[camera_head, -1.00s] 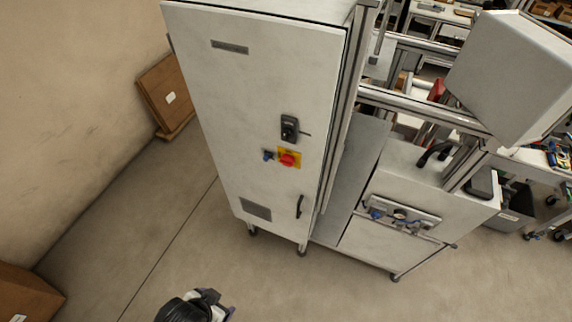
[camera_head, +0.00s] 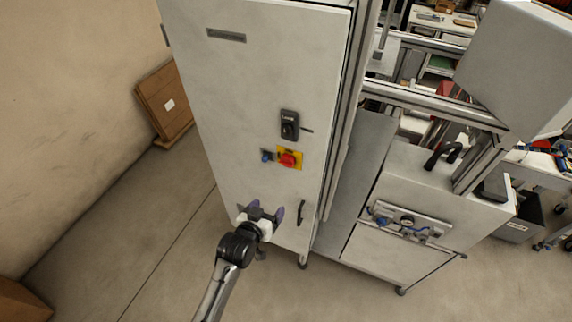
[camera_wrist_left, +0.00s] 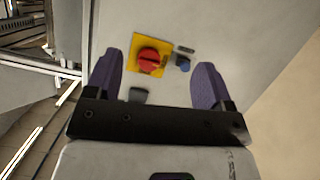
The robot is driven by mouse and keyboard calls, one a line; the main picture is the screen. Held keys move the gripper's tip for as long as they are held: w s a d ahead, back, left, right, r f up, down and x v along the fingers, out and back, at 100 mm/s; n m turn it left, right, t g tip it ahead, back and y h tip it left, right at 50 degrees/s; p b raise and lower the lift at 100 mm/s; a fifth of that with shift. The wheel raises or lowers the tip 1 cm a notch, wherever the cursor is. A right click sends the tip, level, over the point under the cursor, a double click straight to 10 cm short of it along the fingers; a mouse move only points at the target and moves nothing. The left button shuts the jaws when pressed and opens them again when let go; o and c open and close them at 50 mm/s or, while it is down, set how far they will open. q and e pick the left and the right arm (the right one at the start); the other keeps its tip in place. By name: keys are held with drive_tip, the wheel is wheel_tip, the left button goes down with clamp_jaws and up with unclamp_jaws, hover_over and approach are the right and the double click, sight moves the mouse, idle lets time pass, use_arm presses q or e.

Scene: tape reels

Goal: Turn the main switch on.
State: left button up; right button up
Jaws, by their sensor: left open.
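A red rotary knob (camera_head: 288,159) on a yellow plate (camera_head: 296,152) is on the front of a tall grey cabinet (camera_head: 235,90). It looks like the main switch; its on/off marking is too small to read. The knob also shows in the left wrist view (camera_wrist_left: 149,60), ahead of the jaws. My left gripper (camera_head: 264,208) is open and empty, with purple fingers. It is below the knob in the head view, apart from it and in front of the lower cabinet door. My right gripper is not in view.
A blue button (camera_head: 266,156) sits beside the yellow plate. A black latch unit (camera_head: 290,125) with a short lever is above it. A black door handle (camera_head: 301,212) is right of my gripper.

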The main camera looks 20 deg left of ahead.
sight(285, 165)
use_arm(q)
drive_tip(key=w+r+t, duration=0.1)
drive_tip(key=w, duration=0.3)
drive_tip(key=w+r+t+p, duration=0.1)
drive_tip(key=w+r, duration=0.1)
drive_tip(key=w, duration=0.2)
drive_tip(key=w+r+n+t, duration=0.1)
drive_tip(key=w, duration=0.3)
drive_tip(key=shift+w+d+r+t+p, duration=0.15)
drive_tip(key=shift+w+r+t+p, duration=0.15)
drive_tip(key=shift+w+r+t, duration=0.1)
drive_tip(key=shift+w, duration=0.95)
drive_tip(key=c, duration=0.9)
drive_tip(key=shift+c, duration=0.2)
